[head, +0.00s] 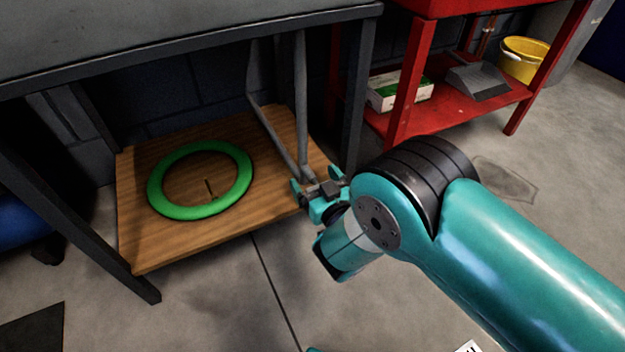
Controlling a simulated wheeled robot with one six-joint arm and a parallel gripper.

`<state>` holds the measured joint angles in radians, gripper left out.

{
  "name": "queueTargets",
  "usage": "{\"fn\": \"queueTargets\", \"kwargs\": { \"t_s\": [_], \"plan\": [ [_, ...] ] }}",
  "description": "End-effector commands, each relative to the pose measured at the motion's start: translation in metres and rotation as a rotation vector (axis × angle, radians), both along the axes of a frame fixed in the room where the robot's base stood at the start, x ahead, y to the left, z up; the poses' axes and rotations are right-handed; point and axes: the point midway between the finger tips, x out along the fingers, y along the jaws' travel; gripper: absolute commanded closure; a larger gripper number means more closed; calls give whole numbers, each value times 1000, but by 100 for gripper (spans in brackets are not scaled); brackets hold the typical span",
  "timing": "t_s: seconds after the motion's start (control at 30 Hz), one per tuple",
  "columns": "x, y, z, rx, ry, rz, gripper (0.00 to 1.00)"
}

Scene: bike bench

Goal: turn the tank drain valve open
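My gripper (318,187) is at the right edge of a wooden shelf, close to the lower ends of two grey pipe-like bars (301,110) that come down from under a grey tank or bench top (180,30). Its teal fingers look spread, with small dark and grey parts between or behind them. I cannot tell whether these parts are the drain valve or part of my gripper, nor whether the fingers touch anything. No valve handle can be clearly made out.
A green ring (235,198) lies on the wooden shelf (200,236). Dark frame legs (357,90) stand around it. A red shelf unit (470,112) at the right holds a box (400,92), a grey dustpan-like item (480,78) and a yellow bucket (522,62). The front floor is mostly clear.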

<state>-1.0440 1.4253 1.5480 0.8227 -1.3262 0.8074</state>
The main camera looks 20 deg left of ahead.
Motion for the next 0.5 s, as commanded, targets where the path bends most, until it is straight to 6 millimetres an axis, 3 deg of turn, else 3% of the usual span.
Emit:
{"fn": "queueTargets", "kwargs": {
  "t_s": [0.03, 0.2, 0.5],
  "plan": [
    [0, 0, 0, 0, 0, 1, 18],
    [0, 0, 0, 0, 0, 1, 57],
    [1, -2, 0, -16, -18, -2, 58]
  ]
}}
